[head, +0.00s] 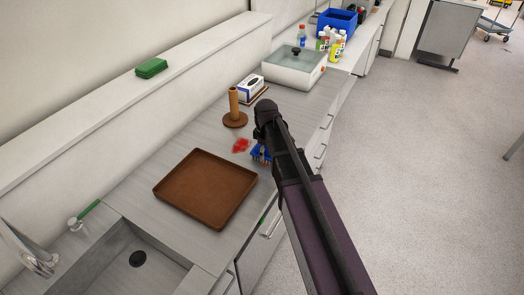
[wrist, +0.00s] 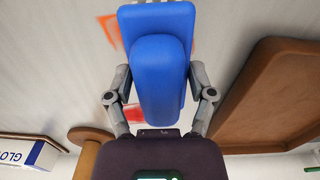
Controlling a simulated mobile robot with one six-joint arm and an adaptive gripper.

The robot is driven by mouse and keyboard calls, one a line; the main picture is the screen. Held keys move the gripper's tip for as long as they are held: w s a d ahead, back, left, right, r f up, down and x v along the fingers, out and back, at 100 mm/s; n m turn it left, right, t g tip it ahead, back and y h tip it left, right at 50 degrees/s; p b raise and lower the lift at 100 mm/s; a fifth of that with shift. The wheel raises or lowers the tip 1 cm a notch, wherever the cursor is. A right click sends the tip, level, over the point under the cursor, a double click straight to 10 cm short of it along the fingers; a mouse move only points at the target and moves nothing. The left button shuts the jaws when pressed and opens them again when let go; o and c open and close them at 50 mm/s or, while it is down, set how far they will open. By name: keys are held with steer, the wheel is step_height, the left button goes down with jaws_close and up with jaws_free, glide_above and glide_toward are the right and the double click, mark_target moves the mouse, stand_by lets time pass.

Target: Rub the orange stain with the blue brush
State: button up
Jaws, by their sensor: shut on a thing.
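The blue brush (head: 260,153) is at the worktop, partly hidden by my arm in the head view. In the wrist view the brush (wrist: 160,80) fills the middle, with its rounded blue handle between the fingers. My gripper (wrist: 160,68) is shut on that handle. I cannot tell whether the bristles touch the surface.
A brown tray (head: 207,188) lies close to the brush. A brown holder with an upright post (head: 235,119) and a glove box (head: 250,86) stand beyond the stain. A lidded white basin (head: 298,72) and bottles stand farther back. A sink (head: 145,270) is at the near end.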

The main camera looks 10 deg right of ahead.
steer(key=shift+s+d, duration=0.25)
steer(key=shift+d, duration=0.1)
steer(key=shift+d, duration=0.1)
steer(key=shift+s+d+f, duration=0.1)
steer(key=shift+s+d, duration=0.45)
steer(key=shift+d, duration=0.2)
steer(key=shift+s+d, duration=0.55)
steer(key=shift+d, duration=0.15)
steer(key=shift+w, duration=0.1)
steer(key=shift+w+d, duration=0.45)
steer(key=shift+w, duration=0.15)
steer(key=shift+a, duration=0.1)
steer(key=shift+w+a, duration=0.5)
steer(key=shift+a, duration=0.25)
steer(key=shift+w+a, duration=0.5)
steer(key=shift+a, duration=0.25)
steer(key=shift+w+a, duration=0.1)
